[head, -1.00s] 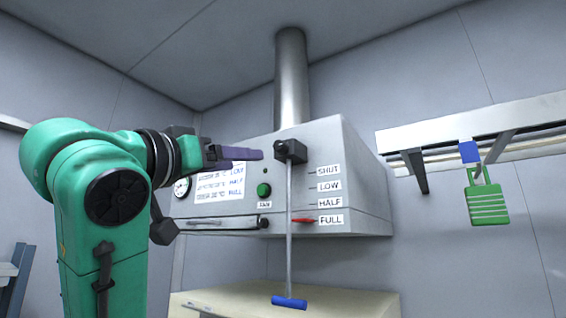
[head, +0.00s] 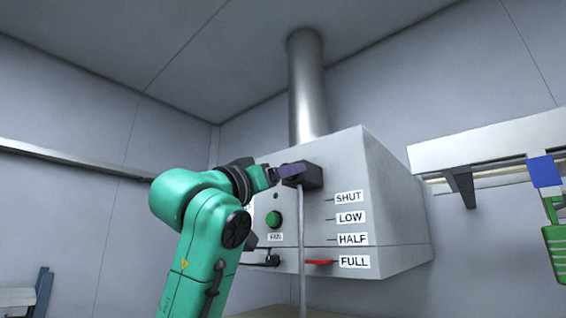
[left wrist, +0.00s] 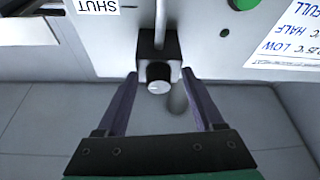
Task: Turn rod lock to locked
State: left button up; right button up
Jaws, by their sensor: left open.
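The rod lock is a black block (head: 313,176) at the top of a thin vertical rod (head: 303,245), on the front of the grey hood. In the left wrist view it is a black block with a round grey knob (left wrist: 158,87) facing my camera; a white mark shows on the knob. My left gripper (head: 290,171) is at the block in the head view. In the left wrist view its purple fingers (left wrist: 159,80) are open, one on each side of the knob. I cannot tell whether they touch it. My right gripper is not in view.
The hood (head: 385,205) carries SHUT, LOW, HALF and FULL labels, a red pointer (head: 319,262) beside FULL and a green button (head: 274,219). A steel duct (head: 308,90) rises above.

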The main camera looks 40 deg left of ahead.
pick_arm(q)
jog(key=shift+s+r, duration=0.15)
jog(key=shift+s, duration=0.1)
jog(key=shift+s+d+r, duration=0.15)
jog(key=shift+s, duration=0.45)
jog(key=shift+c, duration=0.2)
jog(key=c, duration=0.5)
jog(key=shift+w, duration=0.15)
grip_shut()
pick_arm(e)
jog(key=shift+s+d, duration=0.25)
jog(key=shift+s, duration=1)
